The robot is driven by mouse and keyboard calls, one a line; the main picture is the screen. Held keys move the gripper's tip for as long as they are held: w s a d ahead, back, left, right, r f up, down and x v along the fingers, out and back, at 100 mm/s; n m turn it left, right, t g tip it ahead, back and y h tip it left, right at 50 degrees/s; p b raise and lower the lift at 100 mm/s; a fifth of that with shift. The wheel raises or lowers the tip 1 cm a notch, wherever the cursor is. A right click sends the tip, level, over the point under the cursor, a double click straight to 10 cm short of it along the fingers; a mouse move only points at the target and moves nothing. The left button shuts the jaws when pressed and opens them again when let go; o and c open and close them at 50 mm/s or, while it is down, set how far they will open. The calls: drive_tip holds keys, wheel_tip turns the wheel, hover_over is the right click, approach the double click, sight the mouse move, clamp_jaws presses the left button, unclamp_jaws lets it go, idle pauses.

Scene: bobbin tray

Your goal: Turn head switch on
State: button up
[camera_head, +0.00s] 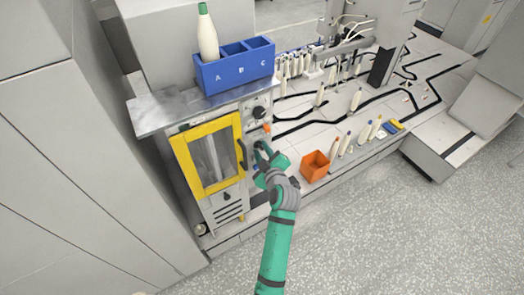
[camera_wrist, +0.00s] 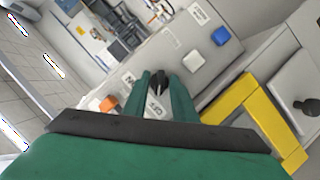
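My green gripper (camera_head: 263,155) is at the control panel right of the yellow-framed machine door. In the wrist view my gripper (camera_wrist: 159,82) has one finger on each side of a black switch knob (camera_wrist: 158,80). The knob sits between the fingertips, close to both; I cannot tell whether they touch it. A white label plate (camera_wrist: 155,106) shows between the fingers. In the head view my gripper hides this knob. Higher on the panel are a black round knob (camera_head: 259,112) and an orange knob (camera_head: 266,128). The orange knob also shows in the wrist view (camera_wrist: 108,104).
The yellow door frame (camera_head: 180,158) is left of my gripper. An orange box (camera_head: 315,166) stands to the right. A blue A-B-C tray (camera_head: 215,78) with a bobbin is on top.

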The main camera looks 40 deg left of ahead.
drive_tip(key=shift+w, duration=0.15)
drive_tip(key=shift+m+g, duration=0.3)
drive_tip(key=shift+m, duration=0.2)
drive_tip(key=shift+m+g, duration=0.3)
drive_tip(key=shift+m, duration=0.3)
drive_tip(key=m+g, duration=0.2)
drive_tip(key=m, duration=0.1)
drive_tip(key=shift+w+d+r+y, duration=0.1)
drive_tip(key=shift+w+d+y, duration=0.05)
drive_tip(key=shift+y, duration=0.15)
drive_tip(key=m+g+y, duration=0.1)
drive_tip(key=m+g, duration=0.1)
drive_tip(key=m, duration=0.1)
drive_tip(key=shift+m+g+y, duration=0.6)
drive_tip(key=shift+m+g, duration=0.2)
drive_tip(key=shift+m, duration=0.5)
